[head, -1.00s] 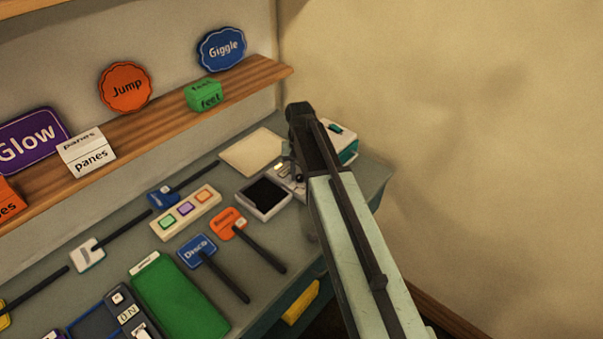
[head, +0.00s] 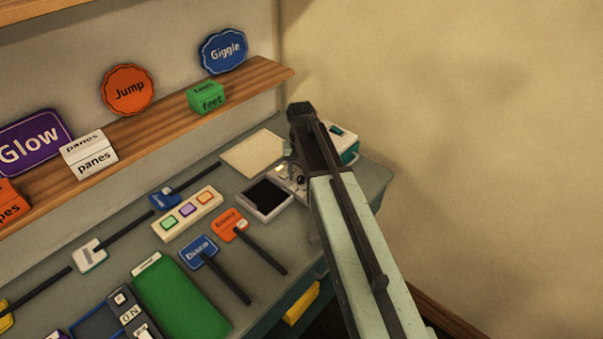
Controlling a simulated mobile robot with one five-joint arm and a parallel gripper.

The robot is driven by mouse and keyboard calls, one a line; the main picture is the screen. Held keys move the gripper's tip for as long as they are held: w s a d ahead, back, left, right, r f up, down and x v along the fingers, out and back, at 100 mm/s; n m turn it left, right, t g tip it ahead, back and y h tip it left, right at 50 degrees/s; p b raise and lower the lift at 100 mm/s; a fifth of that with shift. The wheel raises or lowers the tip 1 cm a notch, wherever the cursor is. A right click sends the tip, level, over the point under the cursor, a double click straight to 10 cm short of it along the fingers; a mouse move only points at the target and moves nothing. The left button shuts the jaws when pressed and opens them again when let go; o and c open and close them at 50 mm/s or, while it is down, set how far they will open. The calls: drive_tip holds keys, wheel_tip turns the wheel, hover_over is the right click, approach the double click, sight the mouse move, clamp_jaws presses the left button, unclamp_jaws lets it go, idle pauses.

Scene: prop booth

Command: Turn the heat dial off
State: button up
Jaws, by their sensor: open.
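A pale device with a black square top (head: 266,195) stands near the counter's right end. A small dark round knob (head: 300,180) sits on the pale panel beside it; this may be the heat dial, but no label or setting is readable. My gripper (head: 290,158) is above this panel at the end of my arm, seen mostly from behind. It is open, and its fingertips are largely hidden. I cannot tell whether it touches the knob. My arm covers part of the panel.
A white and teal box (head: 344,145) stands just behind my arm. Paddle signs, including an orange one (head: 230,224) and a blue Disco one (head: 198,252), lie left of the device. A wooden shelf (head: 150,135) with word signs runs above. A wall closes the right side.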

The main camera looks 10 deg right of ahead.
sight(301, 178)
wheel_tip(301, 178, up, 7)
drive_tip(key=p, duration=0.6)
drive_tip(key=shift+r, duration=0.1)
drive_tip(key=shift+f, duration=0.35)
drive_tip(key=s+f+b, duration=0.1)
drive_tip(key=s, duration=0.1)
drive_tip(key=s+f+b, duration=0.1)
drive_tip(key=s, duration=0.1)
drive_tip(key=shift+d+f, duration=0.15)
drive_tip(key=s+f+n+b, duration=0.1)
drive_tip(key=s+n, duration=0.1)
drive_tip(key=s, duration=0.9)
drive_tip(key=shift+b, duration=0.35)
drive_tip(key=shift+d, duration=0.1)
